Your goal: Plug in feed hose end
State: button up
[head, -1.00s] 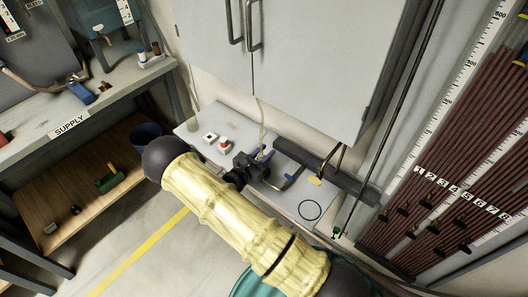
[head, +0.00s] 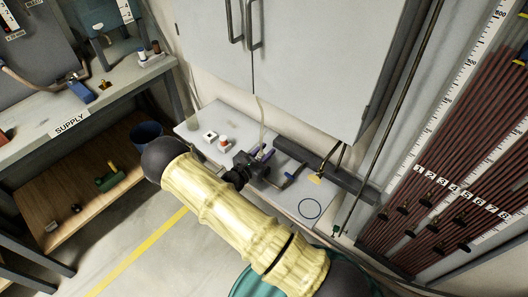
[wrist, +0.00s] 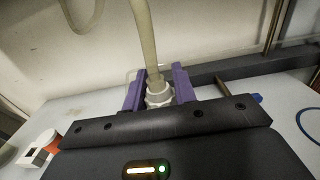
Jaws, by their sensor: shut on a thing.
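The feed hose end (wrist: 158,93), a pale ribbed collar on a beige hose (wrist: 147,35), stands upright between my gripper's (wrist: 158,86) two purple fingers in the wrist view. My gripper is shut on it. In the head view my gripper (head: 262,154) is over the pale bench (head: 195,122) below the grey cabinet. The hose (head: 261,112) rises from it toward the cabinet's underside. What lies under the hose end is hidden by my gripper, and I cannot make out a socket for it.
A dark bar (head: 325,170), a yellow tag (head: 315,179) and a blue ring (head: 309,208) are to the right. The cabinet (head: 310,70) overhangs the bench's back.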

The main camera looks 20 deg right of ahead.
jog(key=shift+f+b, duration=0.65)
jog(key=shift+f, duration=0.5)
dwell(0.6)
jog(key=o, duration=1)
jog(key=b+v, duration=0.1)
jog(key=v, duration=1.6)
jog(key=shift+s+a+r, duration=0.1)
jog(key=shift+s+a, duration=0.05)
